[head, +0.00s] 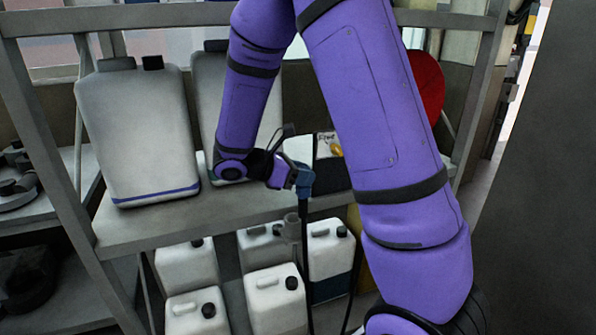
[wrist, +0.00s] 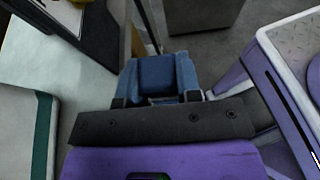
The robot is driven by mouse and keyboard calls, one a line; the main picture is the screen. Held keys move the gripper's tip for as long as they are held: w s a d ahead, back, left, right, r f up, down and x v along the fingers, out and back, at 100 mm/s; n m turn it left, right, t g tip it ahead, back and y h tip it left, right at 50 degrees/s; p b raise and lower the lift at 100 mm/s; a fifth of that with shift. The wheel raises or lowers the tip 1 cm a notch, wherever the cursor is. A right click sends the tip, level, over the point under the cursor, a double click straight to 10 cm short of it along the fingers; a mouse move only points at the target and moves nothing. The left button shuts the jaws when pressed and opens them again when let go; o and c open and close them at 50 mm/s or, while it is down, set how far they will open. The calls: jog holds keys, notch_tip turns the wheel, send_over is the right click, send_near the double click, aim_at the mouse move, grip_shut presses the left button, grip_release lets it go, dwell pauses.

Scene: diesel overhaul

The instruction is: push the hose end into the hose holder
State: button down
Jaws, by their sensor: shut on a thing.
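The blue hose end (head: 306,183) is between the fingers of my gripper (head: 293,178), which is shut on it. A black hose (head: 304,250) hangs down from it past the shelf's front edge. In the wrist view the blue hose end (wrist: 160,76) sits between the two dark fingertips (wrist: 158,99). A grey tube-like part, which looks like the hose holder (head: 291,228), stands at the shelf's front edge, below and slightly left of the hose end. The hose end is above it and appears apart from it. The holder cannot be made out in the wrist view.
Two large grey canisters (head: 138,135) stand on the grey shelf (head: 165,222) at left. A dark box with a yellow mark (head: 330,160) is behind the hose end. Several white jugs (head: 275,298) fill the lower level. A shelf post (head: 62,190) rises at left.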

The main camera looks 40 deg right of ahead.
jog(key=w+d+f, duration=0.2)
jog(key=w+f, duration=0.2)
jog(key=w, duration=0.2)
jog(key=shift+w, duration=0.55)
notch_tip(320, 180, down, 8)
dwell(3.5)
jog(key=shift+r, duration=0.1)
jog(key=c, duration=0.7)
grip_release()
jog(key=shift+a, duration=0.15)
jog(key=v, duration=1)
jog(key=shift+w+a+r, duration=0.1)
jog(key=shift+a+r, duration=0.05)
jog(key=shift+a, duration=0.1)
